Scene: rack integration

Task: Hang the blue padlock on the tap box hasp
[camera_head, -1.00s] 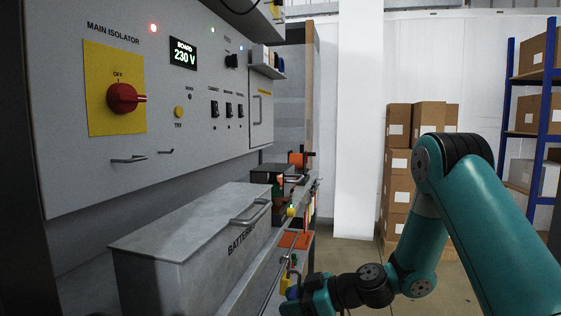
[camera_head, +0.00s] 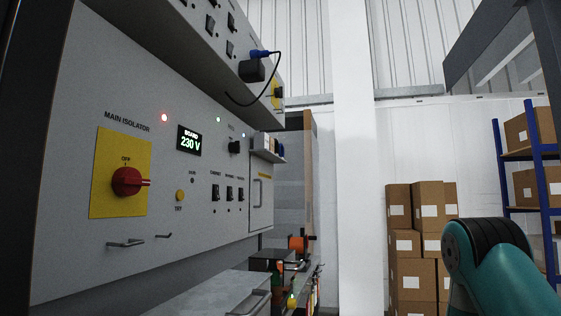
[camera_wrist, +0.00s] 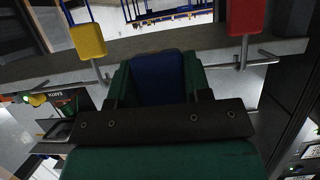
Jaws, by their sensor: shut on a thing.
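My gripper (camera_wrist: 158,88) is in the wrist view, with its dark green fingers on either side of the blue padlock (camera_wrist: 157,72). It is shut on the padlock's body. The shackle cannot be made out, and I cannot tell whether the padlock still touches the grey rail behind it. In the head view the gripper is out of frame. I cannot pick out the tap box hasp for certain in either view.
A yellow padlock (camera_wrist: 88,40) and a red padlock (camera_wrist: 249,17) hang by the grey rail (camera_wrist: 150,43), either side of my gripper. The head view shows the isolator panel (camera_head: 75,190), an overhanging upper panel (camera_head: 190,30) with a blue plug (camera_head: 260,53), and stacked boxes (camera_head: 415,240).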

